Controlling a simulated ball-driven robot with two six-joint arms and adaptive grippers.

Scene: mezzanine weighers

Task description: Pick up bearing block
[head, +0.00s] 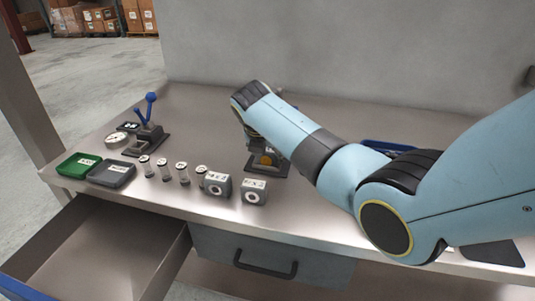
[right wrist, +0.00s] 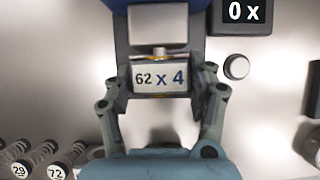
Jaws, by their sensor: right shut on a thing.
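In the right wrist view, a grey block (right wrist: 160,92) with a white top label reading "62 x 4" sits between the fingers of my right gripper (right wrist: 160,82). The gripper is shut on this block. In the head view my right gripper (head: 258,136) is over a dark fixture with an orange part (head: 266,160), and the forearm hides much of it. Two grey bearing blocks with round holes stand near the front edge, a left one (head: 217,184) and a right one (head: 254,191). My left gripper is not in view.
Several small labelled cylinders (head: 182,172) stand left of the blocks. Green (head: 78,165) and grey (head: 110,173) trays, a gauge (head: 117,140) and a blue-handled device (head: 148,135) are further left. A drawer (head: 100,245) is open below. A blue bin (head: 385,146) is partly hidden behind my arm.

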